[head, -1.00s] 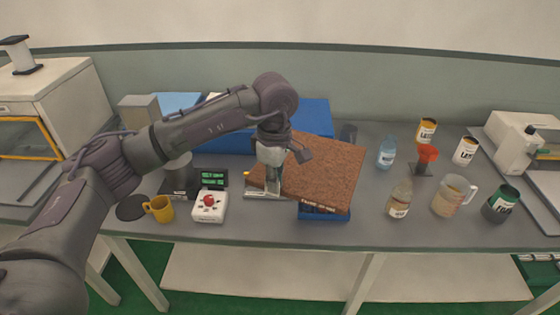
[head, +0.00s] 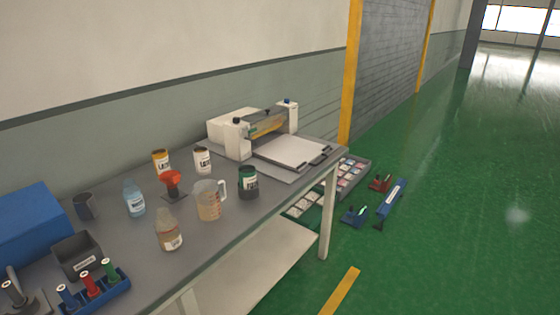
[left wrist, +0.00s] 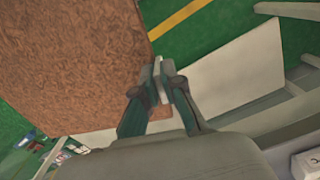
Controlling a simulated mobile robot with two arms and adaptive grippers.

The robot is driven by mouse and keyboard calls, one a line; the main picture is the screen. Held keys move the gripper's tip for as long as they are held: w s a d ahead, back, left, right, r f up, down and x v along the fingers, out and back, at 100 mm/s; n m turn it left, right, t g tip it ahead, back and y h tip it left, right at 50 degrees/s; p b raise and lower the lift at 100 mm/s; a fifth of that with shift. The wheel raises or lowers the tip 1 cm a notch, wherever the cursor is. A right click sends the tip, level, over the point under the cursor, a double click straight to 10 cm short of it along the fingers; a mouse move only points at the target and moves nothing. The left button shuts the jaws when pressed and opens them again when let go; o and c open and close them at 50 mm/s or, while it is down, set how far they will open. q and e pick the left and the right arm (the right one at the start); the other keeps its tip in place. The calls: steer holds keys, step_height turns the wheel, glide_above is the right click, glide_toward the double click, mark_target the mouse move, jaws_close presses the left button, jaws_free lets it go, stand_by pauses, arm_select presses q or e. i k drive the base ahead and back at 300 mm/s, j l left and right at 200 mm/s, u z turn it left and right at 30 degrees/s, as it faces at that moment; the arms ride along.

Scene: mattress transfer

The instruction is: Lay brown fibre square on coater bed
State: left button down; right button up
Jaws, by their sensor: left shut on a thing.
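The brown fibre square (left wrist: 75,60) fills the left of the left wrist view, its edge between the fingers of my left gripper (left wrist: 160,85). The gripper is shut on it and holds it with green floor and a white lower shelf behind. The head view does not show the square or either gripper. The coater (head: 262,128) stands at the far right end of the bench in the head view. Its flat pale bed (head: 292,150) faces front right and looks bare.
Trays (head: 345,178) and tools lie on the floor beyond the bench end. Open green floor lies to the right.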

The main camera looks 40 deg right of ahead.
mark_target(292, 149)
steer(key=i+l+z, duration=0.25)
steer(key=l+z, duration=0.25)
steer(key=i+l+z, duration=0.3)
steer(key=z, duration=0.2)
